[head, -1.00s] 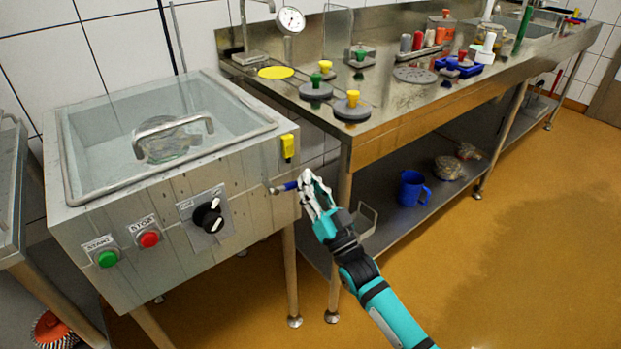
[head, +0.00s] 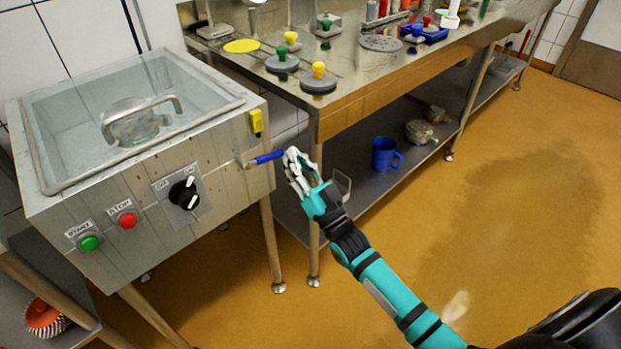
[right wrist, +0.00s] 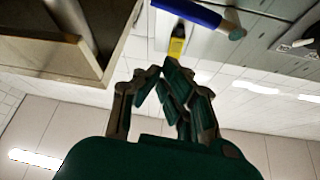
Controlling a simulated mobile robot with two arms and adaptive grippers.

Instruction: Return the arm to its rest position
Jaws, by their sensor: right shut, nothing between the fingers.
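My right gripper (head: 293,160) is at the end of the teal arm, in front of the gap between the steel vat and the long bench. Its fingers are shut and empty. It is just right of the free end of the blue lever handle (head: 267,157) on the vat's side; a small gap or light contact cannot be told apart in the head view. In the right wrist view the shut fingers (right wrist: 165,80) lie below the blue handle (right wrist: 188,10), apart from it. My left gripper is not in view.
The steel vat (head: 120,205) with a glass lid stands left. The steel bench (head: 350,97) bears several weights with coloured knobs. A blue mug (head: 384,153) stands on its lower shelf. Open orange floor (head: 480,220) lies right of my arm.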

